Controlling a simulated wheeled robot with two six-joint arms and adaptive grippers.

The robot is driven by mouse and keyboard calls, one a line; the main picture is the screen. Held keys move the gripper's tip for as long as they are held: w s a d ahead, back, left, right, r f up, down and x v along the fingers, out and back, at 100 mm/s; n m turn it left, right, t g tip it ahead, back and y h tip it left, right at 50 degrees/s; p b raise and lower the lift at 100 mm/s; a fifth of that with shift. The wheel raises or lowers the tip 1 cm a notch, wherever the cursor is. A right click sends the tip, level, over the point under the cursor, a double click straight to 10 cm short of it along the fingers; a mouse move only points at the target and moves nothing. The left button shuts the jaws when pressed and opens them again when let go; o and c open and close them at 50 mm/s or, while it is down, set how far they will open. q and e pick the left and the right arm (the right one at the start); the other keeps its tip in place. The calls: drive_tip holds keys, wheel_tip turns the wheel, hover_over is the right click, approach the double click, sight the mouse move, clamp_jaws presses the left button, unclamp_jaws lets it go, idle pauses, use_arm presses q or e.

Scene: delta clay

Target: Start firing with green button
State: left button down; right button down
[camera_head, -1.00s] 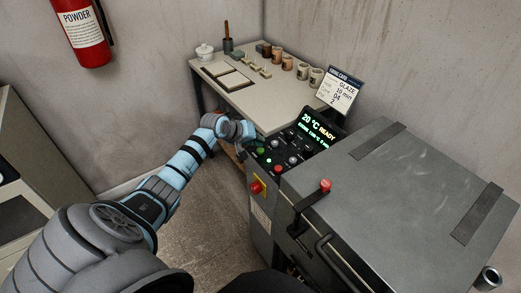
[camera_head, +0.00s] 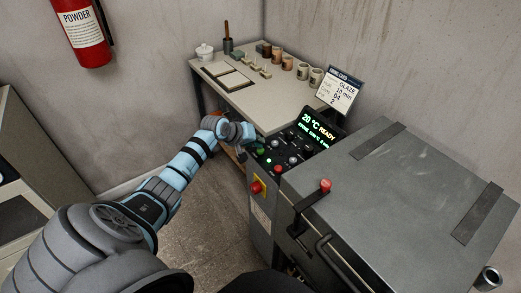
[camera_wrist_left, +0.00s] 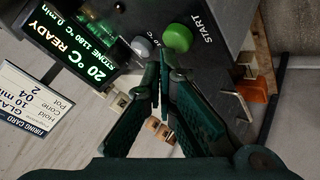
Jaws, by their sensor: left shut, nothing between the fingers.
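The green button (camera_wrist_left: 178,38), marked START, sits on the dark control panel in the left wrist view. In the head view the green button (camera_head: 260,151) shows small at the panel's left end. My left gripper (camera_wrist_left: 162,70) is shut and empty, its fingertips just below the button in the wrist picture. A gap seems to show between them, but I cannot tell how deep it is. In the head view my left gripper (camera_head: 250,138) is at the panel's left edge, partly hidden by my wrist. The display (camera_head: 318,130) reads 20 °C READY. My right gripper is not in view.
A grey knob (camera_wrist_left: 142,48) is beside the green button. A red stop button on a yellow plate (camera_head: 258,187) is on the kiln's front. The kiln lid (camera_head: 410,180) is closed. A table (camera_head: 262,112) with pots stands behind, and a firing card (camera_head: 339,92) stands by the display.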

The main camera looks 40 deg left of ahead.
use_arm(q)
drive_tip(key=shift+f, duration=0.55)
idle(0.6)
idle(0.4)
drive_tip(key=shift+r+p, duration=0.85)
drive_tip(key=shift+r, duration=0.05)
wheel_tip(320, 180, up, 5)
drive_tip(key=p, duration=0.5)
drive_tip(key=shift+r+p, duration=0.1)
drive_tip(key=shift+p, duration=0.2)
